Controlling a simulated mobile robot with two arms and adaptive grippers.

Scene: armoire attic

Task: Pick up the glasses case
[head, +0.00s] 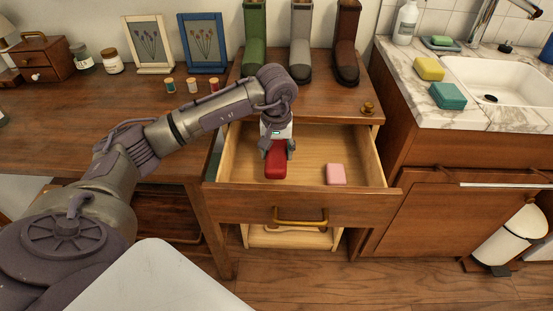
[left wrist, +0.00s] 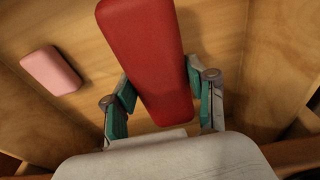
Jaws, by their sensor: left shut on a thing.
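The glasses case is a long red box (head: 276,160) in the open drawer (head: 310,150) of the wooden cabinet. My left gripper (head: 277,147) reaches down into the drawer and is shut on the red case, with one finger on each side. In the left wrist view the case (left wrist: 150,55) lies lengthwise between the teal finger pads of my gripper (left wrist: 160,100). I cannot tell whether the case touches the drawer floor. My right gripper is in neither view.
A pink block (head: 335,174) lies in the drawer, to the right of the case in the head view. Boots (head: 300,50) stand on the cabinet top above. A marble counter with a sink (head: 500,85) is at the right. The drawer walls surround my gripper.

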